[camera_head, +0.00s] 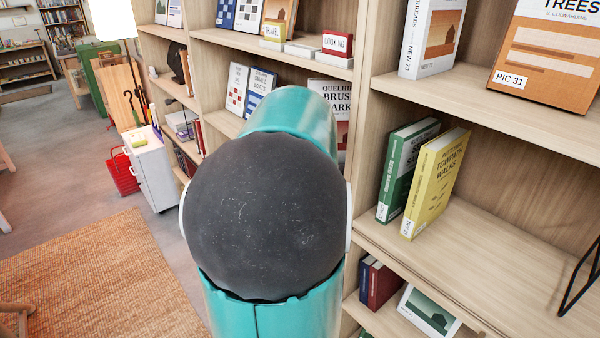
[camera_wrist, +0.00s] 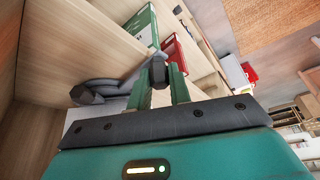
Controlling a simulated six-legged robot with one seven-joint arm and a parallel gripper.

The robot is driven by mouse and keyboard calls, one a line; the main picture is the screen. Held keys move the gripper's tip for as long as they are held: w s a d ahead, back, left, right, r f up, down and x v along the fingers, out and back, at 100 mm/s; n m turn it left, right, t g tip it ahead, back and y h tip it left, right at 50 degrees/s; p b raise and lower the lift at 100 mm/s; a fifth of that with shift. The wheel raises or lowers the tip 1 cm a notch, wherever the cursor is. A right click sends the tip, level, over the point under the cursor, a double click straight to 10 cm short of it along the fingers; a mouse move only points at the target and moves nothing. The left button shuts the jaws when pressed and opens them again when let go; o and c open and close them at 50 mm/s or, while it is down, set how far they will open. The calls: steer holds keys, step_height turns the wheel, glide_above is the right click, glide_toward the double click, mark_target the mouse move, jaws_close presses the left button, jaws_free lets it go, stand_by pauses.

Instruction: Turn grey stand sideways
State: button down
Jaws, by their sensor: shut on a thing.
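In the wrist view, a grey piece that I take for the grey stand (camera_wrist: 88,95) has dark rounded ends and paler grey bars between them. It lies against the pale wooden shelf, left of and between my fingers. My gripper (camera_wrist: 160,76) has its two green fingers shut on one dark end of it. The stand's lower part is hidden behind the gripper's dark bar, so its full shape and facing cannot be told. In the head view, my own arm covers the middle, and neither the gripper nor the grey stand shows.
A green book (camera_head: 407,170) and a yellow book (camera_head: 435,182) stand on the right-hand shelf, with bare shelf to their right. A black wire frame (camera_head: 581,275) is at the far right. A white cabinet (camera_head: 152,168) and a red basket (camera_head: 122,172) stand on the floor at left.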

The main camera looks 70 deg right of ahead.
stand_by(0.4)
steer(key=c, duration=1.3)
jaws_free()
steer(key=v, duration=1.4)
steer(key=shift+d, duration=0.1)
